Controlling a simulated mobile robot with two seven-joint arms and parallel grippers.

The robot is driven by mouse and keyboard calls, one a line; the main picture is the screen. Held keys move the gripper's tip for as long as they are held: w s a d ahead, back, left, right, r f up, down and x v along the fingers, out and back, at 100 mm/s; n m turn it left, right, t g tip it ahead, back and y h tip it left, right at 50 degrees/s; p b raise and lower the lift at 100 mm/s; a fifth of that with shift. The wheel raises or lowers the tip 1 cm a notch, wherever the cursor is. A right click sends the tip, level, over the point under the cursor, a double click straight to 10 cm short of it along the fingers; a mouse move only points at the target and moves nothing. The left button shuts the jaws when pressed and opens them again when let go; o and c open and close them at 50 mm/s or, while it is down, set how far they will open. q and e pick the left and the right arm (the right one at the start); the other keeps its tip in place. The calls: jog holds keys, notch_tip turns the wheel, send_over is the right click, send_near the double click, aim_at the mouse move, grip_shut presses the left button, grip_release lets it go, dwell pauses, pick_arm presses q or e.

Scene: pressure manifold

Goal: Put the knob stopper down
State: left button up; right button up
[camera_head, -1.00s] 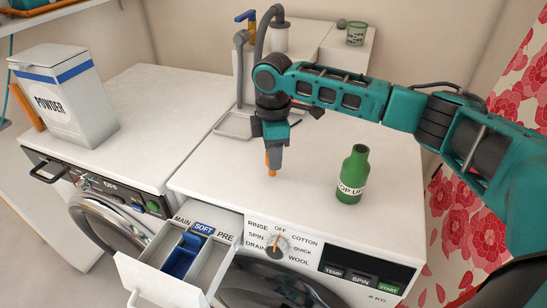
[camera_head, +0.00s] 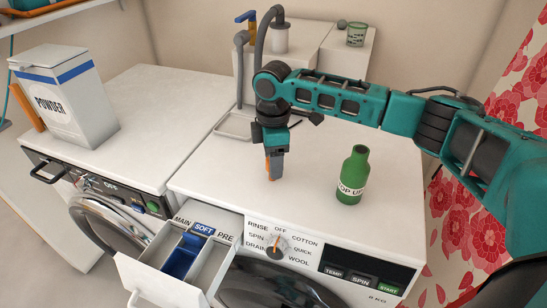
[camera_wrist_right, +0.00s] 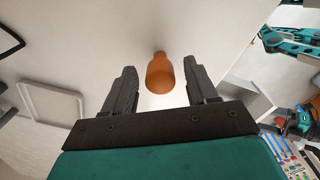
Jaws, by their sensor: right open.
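The knob stopper (camera_wrist_right: 160,73) is a small orange-brown piece with a narrow knob. In the right wrist view it sits between the spread fingers of my right gripper (camera_head: 274,168), with clear gaps on both sides. In the head view the stopper (camera_head: 268,168) is partly hidden by the gripper, low over the white washing machine top (camera_head: 225,175). I cannot tell exactly how it touches that top. My right gripper is open and points down. My left gripper is not in view.
A green bottle (camera_head: 353,175) stands to the right of my right gripper. The open detergent drawer (camera_head: 205,262) juts out at the front. A powder box (camera_head: 65,95) stands on the left machine. A tap and tray (camera_head: 233,124) lie behind. The top around the gripper is clear.

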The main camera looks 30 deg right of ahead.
notch_tip(320, 180, up, 12)
jog(key=p, duration=0.1)
jog(key=shift+r, duration=0.15)
dwell(0.6)
